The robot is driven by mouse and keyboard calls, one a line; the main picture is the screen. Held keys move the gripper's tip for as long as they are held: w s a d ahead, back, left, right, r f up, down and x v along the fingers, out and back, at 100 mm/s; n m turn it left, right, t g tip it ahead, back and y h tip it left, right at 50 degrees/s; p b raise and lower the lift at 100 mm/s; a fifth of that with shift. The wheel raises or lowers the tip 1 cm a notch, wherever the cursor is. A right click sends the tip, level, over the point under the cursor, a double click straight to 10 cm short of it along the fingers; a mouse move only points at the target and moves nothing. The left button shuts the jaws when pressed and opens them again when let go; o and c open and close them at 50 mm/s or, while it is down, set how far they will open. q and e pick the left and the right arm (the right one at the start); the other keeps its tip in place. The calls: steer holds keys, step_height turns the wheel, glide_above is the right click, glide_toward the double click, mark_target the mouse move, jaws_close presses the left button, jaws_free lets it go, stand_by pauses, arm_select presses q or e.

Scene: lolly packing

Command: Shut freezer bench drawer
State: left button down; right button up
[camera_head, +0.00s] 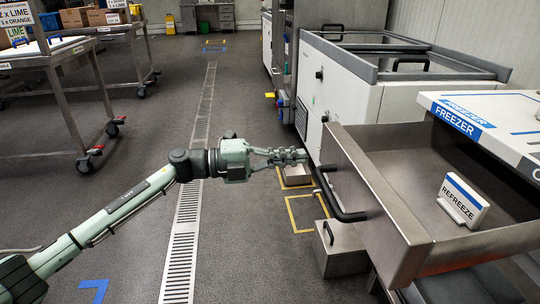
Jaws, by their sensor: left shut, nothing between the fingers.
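The freezer bench (500,115), with a blue FREEZER label, stands at the right. Its steel drawer (378,190) is pulled out towards the left. The drawer's front carries a black bar handle (340,200). A white block marked REFREEZE (462,200) stands upright inside the drawer. My left gripper (300,155) is shut and empty. Its fingertips are just to the left of the drawer front, near the far end of the handle. I cannot tell whether they touch it. My right gripper is out of view.
A white chest unit with black handles (375,95) stands behind the drawer. A steel box (338,248) sits low under the drawer front. Wheeled steel tables (60,110) are at the left. The floor around the drain grate (185,235) is clear.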

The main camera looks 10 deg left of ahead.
mark_target(329, 154)
arm_select(q)
steer(key=x, duration=0.4)
steer(key=shift+w+d, duration=0.15)
steer(key=shift+d, duration=0.2)
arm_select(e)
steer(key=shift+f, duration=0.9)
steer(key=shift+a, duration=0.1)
arm_select(q)
steer(key=shift+d, duration=0.1)
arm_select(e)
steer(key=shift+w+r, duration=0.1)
